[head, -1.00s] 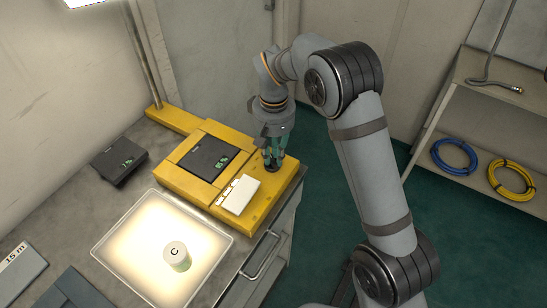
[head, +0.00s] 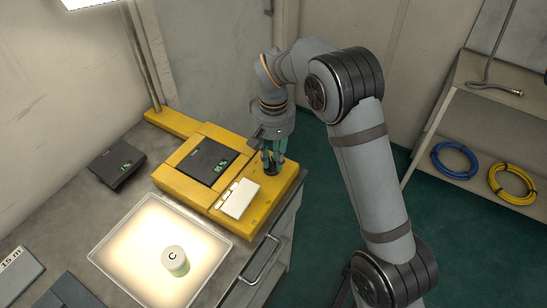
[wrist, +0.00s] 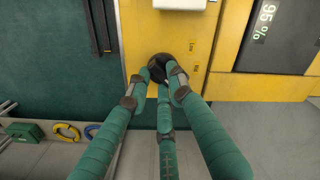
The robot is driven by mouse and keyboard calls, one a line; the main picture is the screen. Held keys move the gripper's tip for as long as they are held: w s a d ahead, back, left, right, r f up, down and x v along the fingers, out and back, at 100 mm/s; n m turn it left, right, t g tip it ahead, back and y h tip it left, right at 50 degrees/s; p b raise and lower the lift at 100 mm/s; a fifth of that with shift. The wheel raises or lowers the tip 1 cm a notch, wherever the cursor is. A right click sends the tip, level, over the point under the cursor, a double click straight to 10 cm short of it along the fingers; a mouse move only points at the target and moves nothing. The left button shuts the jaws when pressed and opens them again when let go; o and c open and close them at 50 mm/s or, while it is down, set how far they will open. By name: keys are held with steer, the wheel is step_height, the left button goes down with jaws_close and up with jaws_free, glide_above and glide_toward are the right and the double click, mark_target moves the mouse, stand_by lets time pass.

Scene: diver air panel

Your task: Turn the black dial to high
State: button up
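The black dial (wrist: 172,64) is on the yellow panel (wrist: 150,28), near its edge, and shows between my fingertips in the wrist view. Two small printed labels (wrist: 193,57) sit beside it, too small to read surely. In the head view the dial (head: 271,169) is at the panel's right end, below my gripper (head: 273,161). My gripper (wrist: 164,76) has green fingers, spread apart with a gap between them, tips at the dial's rim. Whether they touch it cannot be told. The dial's pointer is hidden or too small to see.
A white block (head: 239,199) stands on the panel close to the dial. A dark display (head: 208,160) is set in the panel. A lit tray (head: 107,258) with a white cylinder marked C (head: 175,260) lies in front. A shelf with coiled hoses (head: 455,160) is at right.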

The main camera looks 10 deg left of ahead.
steer(key=o, duration=0.3)
steer(key=shift+o, duration=0.2)
step_height(320, 180, up, 12)
stand_by(0.5)
stand_by(0.3)
step_height(320, 180, down, 12)
stand_by(0.5)
steer(key=shift+n, duration=0.3)
